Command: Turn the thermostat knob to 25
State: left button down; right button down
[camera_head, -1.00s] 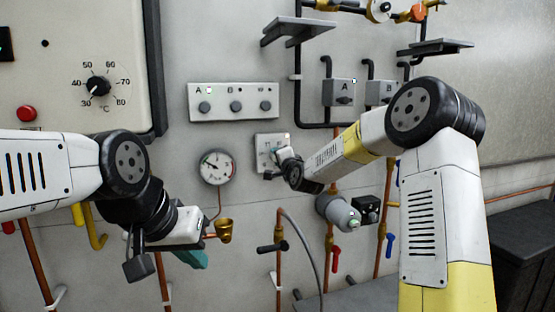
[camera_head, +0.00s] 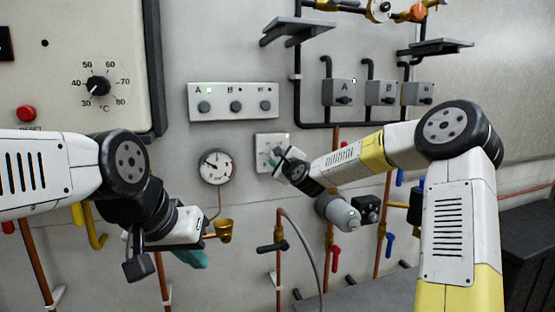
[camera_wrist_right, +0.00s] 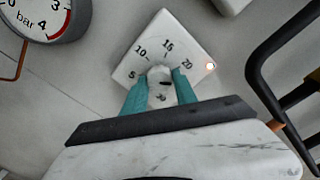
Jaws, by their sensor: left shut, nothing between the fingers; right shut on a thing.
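The thermostat is a white square plate (camera_head: 263,146) on the wall, right of the pressure gauge. In the right wrist view its plate (camera_wrist_right: 180,38) looks tilted, with 5, 10, 15 and 20 printed around the dial; a lower number is hard to read. The pale knob (camera_wrist_right: 160,76) has a short dark mark. My right gripper (camera_wrist_right: 160,93) is shut on the knob, one teal finger on each side. The right gripper (camera_head: 279,158) partly covers the thermostat in the head view. My left gripper (camera_head: 195,259) is shut and empty at lower left, away from the thermostat.
A pressure gauge (camera_head: 216,166) is left of the thermostat. A panel with several dark knobs (camera_head: 233,102) is above it. A grey-white valve head (camera_head: 340,213) and copper pipes are below and right. A lit indicator (camera_wrist_right: 210,66) shows on the thermostat plate.

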jog(key=m, duration=0.5)
jog(key=shift+f, duration=0.15)
jog(key=shift+m, duration=0.3)
dwell(0.3)
jog(key=c, duration=1)
grip_release()
jog(key=shift+o, duration=0.2)
jog(key=shift+s, duration=0.1)
jog(key=v, duration=0.7)
jog(key=shift+s+d, duration=0.15)
jog(key=shift+s, duration=0.15)
